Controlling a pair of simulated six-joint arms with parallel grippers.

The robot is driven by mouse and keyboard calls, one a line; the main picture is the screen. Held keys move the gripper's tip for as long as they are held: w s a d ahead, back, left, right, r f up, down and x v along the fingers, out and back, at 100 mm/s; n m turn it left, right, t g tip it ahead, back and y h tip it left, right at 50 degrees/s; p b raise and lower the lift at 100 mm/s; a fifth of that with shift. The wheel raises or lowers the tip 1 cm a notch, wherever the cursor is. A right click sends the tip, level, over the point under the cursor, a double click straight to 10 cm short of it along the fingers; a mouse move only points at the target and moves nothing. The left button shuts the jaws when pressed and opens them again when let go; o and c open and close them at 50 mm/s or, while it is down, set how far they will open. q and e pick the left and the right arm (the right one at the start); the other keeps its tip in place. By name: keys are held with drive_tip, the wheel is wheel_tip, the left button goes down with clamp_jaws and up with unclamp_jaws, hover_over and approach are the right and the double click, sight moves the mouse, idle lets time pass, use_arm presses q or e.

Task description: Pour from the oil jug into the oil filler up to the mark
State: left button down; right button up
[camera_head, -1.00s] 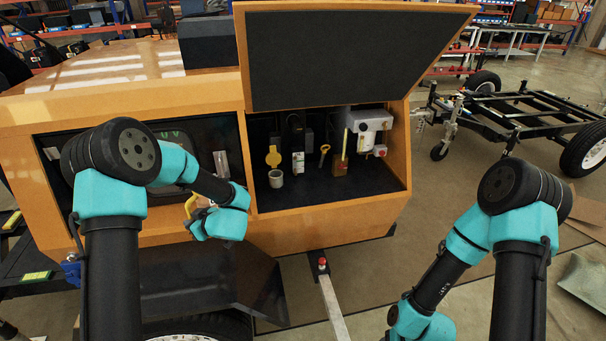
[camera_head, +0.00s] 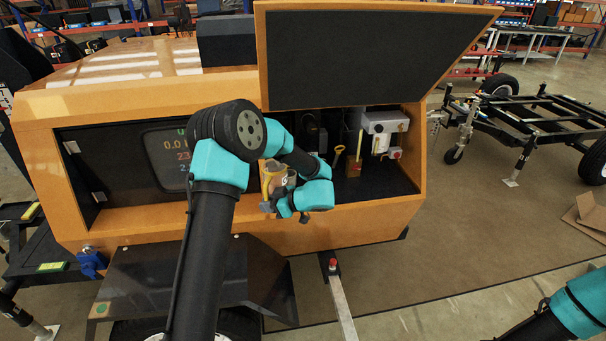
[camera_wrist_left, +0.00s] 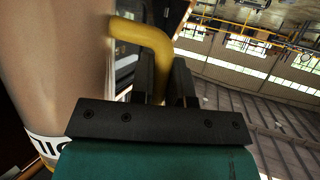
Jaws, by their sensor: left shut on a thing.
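My left gripper (camera_head: 268,205) is shut on the yellow handle of the oil jug (camera_head: 272,176), at the front of the open compartment. The jug looks close to upright. In the left wrist view the tan jug body (camera_wrist_left: 60,60) fills the left side, and the yellow handle (camera_wrist_left: 155,45) runs down between the dark fingers. The grey neck of the oil filler (camera_head: 291,178) shows just right of the jug, partly covered by my left arm; its yellow cap is hidden. The mark and any oil level cannot be seen. My right gripper is out of view.
The raised lid (camera_head: 375,55) hangs over the compartment. A screen (camera_head: 168,155) is to the left.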

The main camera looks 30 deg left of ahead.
sight(270, 185)
use_arm(q)
drive_tip(key=shift+w+r, duration=0.1)
idle(0.3)
drive_tip(key=shift+w+r+m+g, duration=0.25)
drive_tip(key=shift+r+m+g, duration=0.45)
drive_tip(key=shift+r, duration=0.45)
drive_tip(key=shift+w+a+r+m+g, duration=0.1)
drive_tip(key=shift+w+r+m+g, duration=0.25)
drive_tip(key=shift+r+m, duration=0.2)
drive_tip(key=shift+w+a+r+m+g, duration=0.1)
drive_tip(key=shift+w+r+m+g, duration=0.2)
drive_tip(key=shift+r+m, duration=0.25)
drive_tip(key=shift+w+r+m, duration=0.25)
drive_tip(key=shift+w+m, duration=0.15)
drive_tip(key=shift+w, duration=0.05)
